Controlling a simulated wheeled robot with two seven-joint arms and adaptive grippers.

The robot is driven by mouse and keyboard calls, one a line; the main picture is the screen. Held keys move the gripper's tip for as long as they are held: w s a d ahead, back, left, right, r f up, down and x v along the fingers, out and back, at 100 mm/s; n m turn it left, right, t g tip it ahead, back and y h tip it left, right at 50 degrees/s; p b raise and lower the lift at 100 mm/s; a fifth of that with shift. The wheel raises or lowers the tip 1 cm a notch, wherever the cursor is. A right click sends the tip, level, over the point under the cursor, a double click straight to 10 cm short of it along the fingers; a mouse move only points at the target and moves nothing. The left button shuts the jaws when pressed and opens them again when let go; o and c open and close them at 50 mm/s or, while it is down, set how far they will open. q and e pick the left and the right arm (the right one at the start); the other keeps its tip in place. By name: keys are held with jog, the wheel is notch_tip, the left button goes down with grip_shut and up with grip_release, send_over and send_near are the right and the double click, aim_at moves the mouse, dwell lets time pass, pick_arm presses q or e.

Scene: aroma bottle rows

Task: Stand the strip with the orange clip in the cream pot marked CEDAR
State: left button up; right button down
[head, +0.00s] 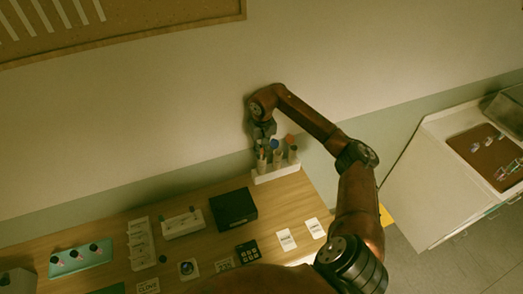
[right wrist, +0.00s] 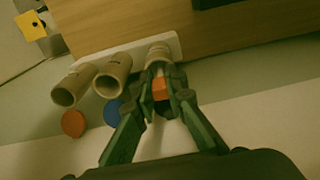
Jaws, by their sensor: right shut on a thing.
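My right gripper (head: 263,146) is over the left end of a white rack (head: 277,175) at the back of the table. It is shut on the orange clip (right wrist: 160,88), seen between its fingers in the right wrist view. The strip below the clip is mostly hidden. The fingertips are at the mouth of the nearest cream pot (right wrist: 158,52); I cannot tell how deep the strip is in it. A middle cream pot (right wrist: 112,77) and an outer cream pot (right wrist: 71,87) stand beside it. No pot's marking is readable, CEDAR included. My left gripper is not in view.
A black box (head: 233,209), white holder (head: 182,223), teal tray (head: 80,259) and white cards (head: 286,239) lie on the table. A side counter (head: 440,165) stands at right.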

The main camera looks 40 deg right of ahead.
jog(key=shift+f, duration=0.15)
jog(key=c, duration=1.9)
grip_release()
jog(key=shift+s, duration=0.2)
